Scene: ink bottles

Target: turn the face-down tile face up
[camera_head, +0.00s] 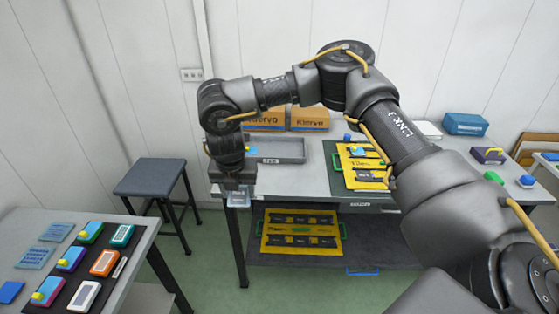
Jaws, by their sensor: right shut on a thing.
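My right gripper (238,193) hangs pointing down near the left end of the back table, with the grey stool to its left. It is shut on a small pale, clear-looking thing (238,199), mostly hidden by the fingers; I cannot tell what it is. On the left table a dark mat (73,291) bears several coloured tile-like pieces, among them an orange one (103,263) and a white one (83,297). Flat blue pieces (57,232) lie beside the mat. I cannot tell which piece is the face-down tile. My left gripper is not in view.
The back table holds a grey tray (275,158), cardboard boxes (309,119), a yellow panel (362,176) and a blue box (465,124). Another yellow panel (300,241) lies on the shelf below. A dark grey stool (151,177) stands between the tables.

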